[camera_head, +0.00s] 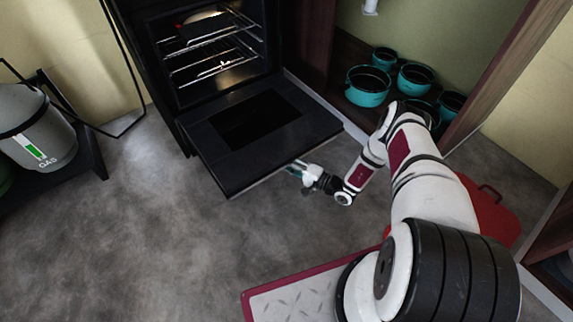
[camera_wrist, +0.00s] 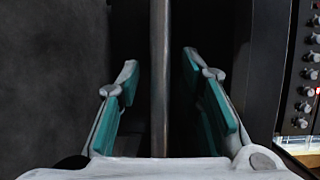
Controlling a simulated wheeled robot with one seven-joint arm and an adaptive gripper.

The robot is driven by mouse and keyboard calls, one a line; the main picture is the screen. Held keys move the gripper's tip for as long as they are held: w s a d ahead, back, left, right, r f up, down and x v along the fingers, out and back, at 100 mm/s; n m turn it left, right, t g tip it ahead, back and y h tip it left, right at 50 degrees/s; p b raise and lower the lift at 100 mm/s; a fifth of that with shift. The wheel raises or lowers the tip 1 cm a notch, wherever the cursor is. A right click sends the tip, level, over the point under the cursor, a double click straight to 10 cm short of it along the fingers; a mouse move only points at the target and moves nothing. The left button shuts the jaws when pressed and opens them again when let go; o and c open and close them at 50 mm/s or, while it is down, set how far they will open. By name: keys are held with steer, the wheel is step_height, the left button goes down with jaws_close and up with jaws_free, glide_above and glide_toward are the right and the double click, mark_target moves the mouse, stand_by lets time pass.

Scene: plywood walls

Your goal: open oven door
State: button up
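The black oven (camera_head: 215,60) stands at the top with its cavity showing. Its door (camera_head: 305,121) is folded down, near level, its dark window facing up. My gripper (camera_head: 296,168) is at the door's outer edge, at the end of my outstretched arm. In the wrist view, my gripper (camera_wrist: 161,72) is open, its teal-padded fingers on either side of a grey metal bar (camera_wrist: 160,80), which looks like the door handle. Gaps show between the bar and both pads. The handle is hard to make out in the head view.
Wire racks (camera_head: 210,50) sit in the oven. Teal pots (camera_head: 368,86) stand on a shelf to its right. A grey gas cylinder (camera_head: 38,125) is at left, a red case (camera_head: 490,210) at right beyond my arm. The grey floor (camera_head: 170,240) in front is clear.

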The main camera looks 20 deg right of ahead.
mark_target(294, 156)
steer(key=shift+c, duration=0.5)
jaws_close()
steer(key=shift+r, duration=0.1)
steer(key=shift+m+g+h, duration=0.3)
steer(key=shift+g+h, duration=0.2)
steer(key=shift+g, duration=0.2)
step_height(294, 156, up, 7)
steer(key=p, duration=0.8)
steer(key=shift+f, duration=0.2)
steer(key=shift+d, duration=0.1)
steer(key=shift+o, duration=0.5)
jaws_free()
steer(key=shift+f, duration=0.1)
steer(key=shift+s, duration=0.1)
